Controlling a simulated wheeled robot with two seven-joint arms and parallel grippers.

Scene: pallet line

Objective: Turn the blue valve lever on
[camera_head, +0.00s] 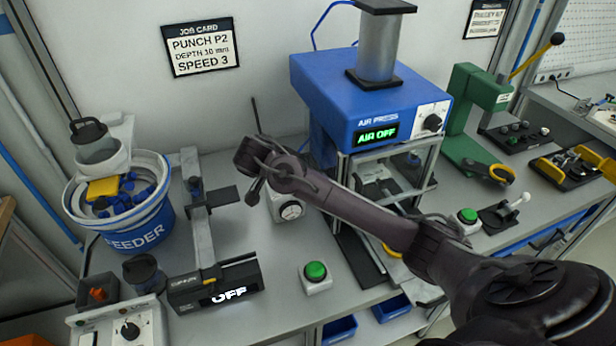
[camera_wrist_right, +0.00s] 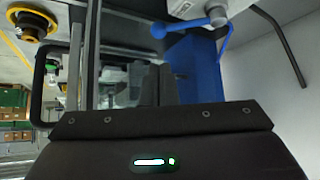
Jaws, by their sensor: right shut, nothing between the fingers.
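The blue valve lever (camera_wrist_right: 186,25) shows at the top of the right wrist view, with a round knob at its left end and its hub on a pale valve body (camera_wrist_right: 188,7). I cannot make it out in the head view, where my right arm covers part of that area. My right gripper (camera_head: 254,172) reaches in from the right, in front of the blue air press (camera_head: 330,85). In the right wrist view its fingers (camera_wrist_right: 156,84) are together and empty, apart from the lever in the picture. My left gripper is not in view.
A white box with a round gauge (camera_head: 290,211) stands close under my right gripper. A green button box (camera_head: 316,275), a blue feeder bucket (camera_head: 135,232) and a unit reading OFF (camera_head: 215,288) are nearby. A green hand press (camera_head: 470,115) stands right.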

